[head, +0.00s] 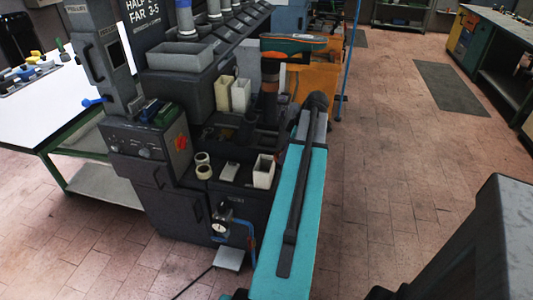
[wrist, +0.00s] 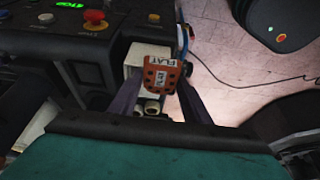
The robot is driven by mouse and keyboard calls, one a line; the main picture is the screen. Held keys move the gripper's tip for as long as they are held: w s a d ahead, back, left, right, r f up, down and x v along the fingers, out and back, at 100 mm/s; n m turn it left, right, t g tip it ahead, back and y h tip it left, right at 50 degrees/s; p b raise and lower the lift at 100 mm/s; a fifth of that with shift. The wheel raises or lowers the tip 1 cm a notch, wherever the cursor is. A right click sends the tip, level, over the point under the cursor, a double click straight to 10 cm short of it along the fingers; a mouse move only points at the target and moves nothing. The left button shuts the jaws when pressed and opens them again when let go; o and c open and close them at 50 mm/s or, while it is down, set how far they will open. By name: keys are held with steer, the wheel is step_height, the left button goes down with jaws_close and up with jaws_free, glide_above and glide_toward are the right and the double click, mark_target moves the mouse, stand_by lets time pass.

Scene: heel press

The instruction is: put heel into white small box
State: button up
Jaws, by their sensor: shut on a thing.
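The heel (wrist: 168,80) is an orange-brown block with dark holes and white labels reading FLAT. In the wrist view, my gripper (wrist: 160,76) is shut on it, with a dark finger on each side. The white small box (wrist: 140,52) shows partly behind the heel, which overlaps it in this view. I cannot tell the height of the heel over the box. In the head view, the white small box (head: 263,174) stands open-topped at the front right of the machine's dark ledge. My gripper and the heel cannot be made out there, beside my turquoise arm.
Two taller cream boxes (head: 232,94) stand farther back. A control panel (head: 150,150) with a red knob is at the left. Open tiled floor lies to the right.

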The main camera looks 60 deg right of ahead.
steer(key=w, duration=0.8)
steer(key=shift+w+f+p, duration=0.15)
steer(key=shift+f+p, duration=0.2)
steer(key=shift+p, duration=0.1)
steer(key=shift+d, duration=0.1)
step_height(320, 180, down, 4)
steer(key=shift+r+p, duration=0.25)
steer(key=shift+p, duration=0.1)
steer(key=shift+f+b, duration=0.35)
steer(key=shift+f, duration=0.25)
steer(key=o, duration=1)
steer(key=shift+o, duration=0.2)
